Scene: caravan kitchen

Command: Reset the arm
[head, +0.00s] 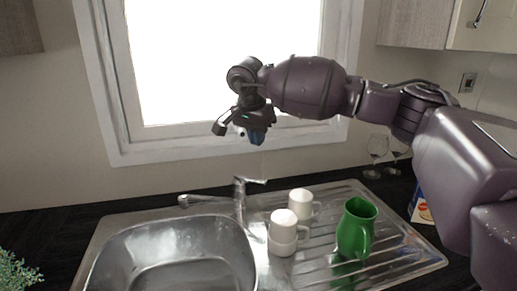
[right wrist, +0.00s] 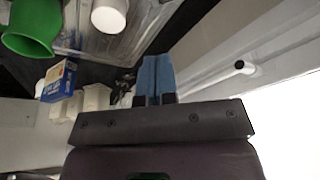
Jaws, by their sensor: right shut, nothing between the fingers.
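My right arm reaches in from the right in the head view, raised in front of the window. My right gripper (head: 256,136) hangs at its end, above the tap and the back of the sink. Its blue fingers show side by side in the right wrist view (right wrist: 156,75), shut with nothing between them. The gripper is apart from everything on the counter. My left gripper is not in view.
A steel sink (head: 120,258) with a tap (head: 240,200) lies below. White mugs (head: 284,246) and a green jug (head: 356,230) stand on the drainer. Wine glasses (head: 376,150) and a blue box (right wrist: 58,80) are at the right. Wall cupboards (head: 415,22) hang above.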

